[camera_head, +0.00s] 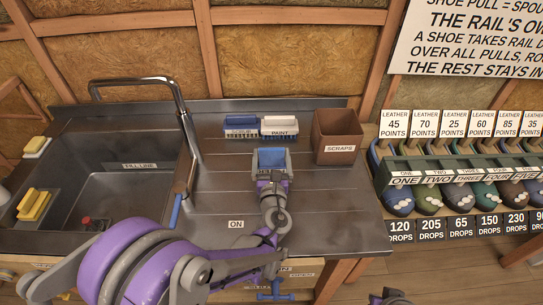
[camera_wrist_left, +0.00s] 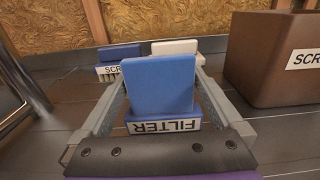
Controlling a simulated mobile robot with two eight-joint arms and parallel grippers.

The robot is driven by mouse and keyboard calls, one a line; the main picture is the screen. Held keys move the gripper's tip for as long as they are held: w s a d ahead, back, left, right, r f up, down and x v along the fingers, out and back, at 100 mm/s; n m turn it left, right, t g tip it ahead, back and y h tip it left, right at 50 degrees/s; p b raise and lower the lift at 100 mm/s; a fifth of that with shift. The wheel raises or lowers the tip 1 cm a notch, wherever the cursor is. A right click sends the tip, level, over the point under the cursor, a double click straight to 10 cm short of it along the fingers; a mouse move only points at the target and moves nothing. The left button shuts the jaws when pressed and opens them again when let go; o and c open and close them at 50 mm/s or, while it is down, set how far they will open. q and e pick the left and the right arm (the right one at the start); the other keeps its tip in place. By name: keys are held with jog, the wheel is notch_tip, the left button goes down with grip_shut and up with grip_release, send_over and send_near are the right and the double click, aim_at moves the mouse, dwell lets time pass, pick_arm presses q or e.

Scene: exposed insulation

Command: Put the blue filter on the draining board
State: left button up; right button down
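The blue filter (camera_head: 272,159) is between the fingers of my left gripper (camera_head: 271,172), over the draining board (camera_head: 335,215) to the right of the sink. In the left wrist view the filter (camera_wrist_left: 158,85) is a blue block with a white FILTER label, upside down. The two grey fingers of the gripper (camera_wrist_left: 160,90) lie along its sides and appear to grip it. I cannot tell whether its underside touches the board. Only a small dark part, perhaps of my right arm, shows at the bottom edge of the head view.
Behind the filter are a blue SCRUB brush (camera_head: 240,125) and a PAINT brush (camera_head: 279,127). A brown SCRAPS bin (camera_head: 337,138) stands to the right. The sink (camera_head: 125,170) and tall tap (camera_head: 185,115) are left. The board's front right is clear. Shoes (camera_head: 398,200) sit farther right.

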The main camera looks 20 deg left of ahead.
pick_arm(q)
jog(key=shift+r, duration=0.15)
jog(key=shift+s+d+r, duration=0.1)
jog(key=shift+s, duration=0.1)
jog(key=v, duration=1)
jog(key=shift+s+d, duration=0.1)
jog(key=shift+s, duration=0.7)
